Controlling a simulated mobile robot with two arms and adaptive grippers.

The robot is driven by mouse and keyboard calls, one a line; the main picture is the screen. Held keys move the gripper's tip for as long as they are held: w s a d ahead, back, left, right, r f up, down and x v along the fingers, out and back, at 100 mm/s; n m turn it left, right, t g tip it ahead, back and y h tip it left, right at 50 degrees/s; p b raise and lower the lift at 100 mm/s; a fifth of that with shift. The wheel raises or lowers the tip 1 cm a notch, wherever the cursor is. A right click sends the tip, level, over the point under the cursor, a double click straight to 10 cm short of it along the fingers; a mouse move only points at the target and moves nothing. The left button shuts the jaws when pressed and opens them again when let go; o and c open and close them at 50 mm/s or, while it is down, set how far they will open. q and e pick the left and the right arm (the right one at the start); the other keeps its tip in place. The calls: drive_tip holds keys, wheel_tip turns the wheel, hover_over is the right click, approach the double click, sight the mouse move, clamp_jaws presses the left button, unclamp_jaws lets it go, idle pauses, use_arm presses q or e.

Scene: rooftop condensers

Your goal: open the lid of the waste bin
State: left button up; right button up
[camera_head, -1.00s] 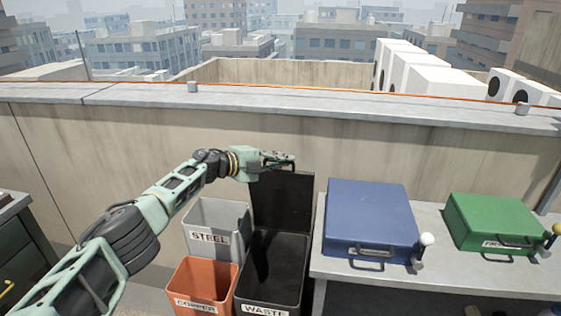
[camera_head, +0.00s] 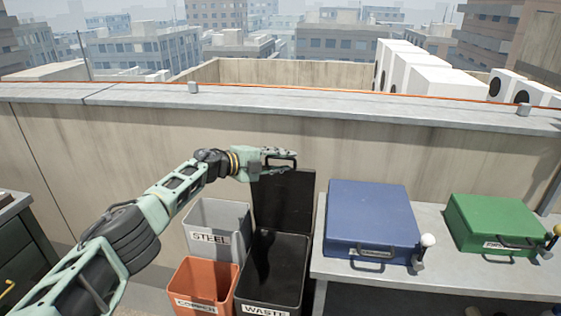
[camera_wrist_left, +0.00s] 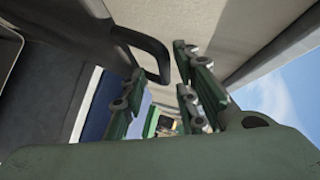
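The black waste bin (camera_head: 268,285), labelled WASTE, stands at the lower centre of the head view. Its dark lid (camera_head: 285,203) is up, standing roughly upright at the bin's back. My left gripper (camera_head: 286,166) is at the lid's upper edge, coming from the left. In the left wrist view its two green fingers (camera_wrist_left: 160,62) are spread apart. A dark loop handle (camera_wrist_left: 152,58) shows near the gap between the fingertips; I cannot tell whether a finger touches it. My right gripper is not in view.
A grey STEEL bin (camera_head: 216,222) and an orange COPPER bin (camera_head: 203,282) stand left of the waste bin. A bench (camera_head: 440,278) at the right bears a blue case (camera_head: 372,217) and a green case (camera_head: 493,218). A concrete parapet wall (camera_head: 120,140) runs behind.

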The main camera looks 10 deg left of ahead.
use_arm(q)
drive_tip(key=shift+a, duration=0.1)
drive_tip(key=v, duration=1.2)
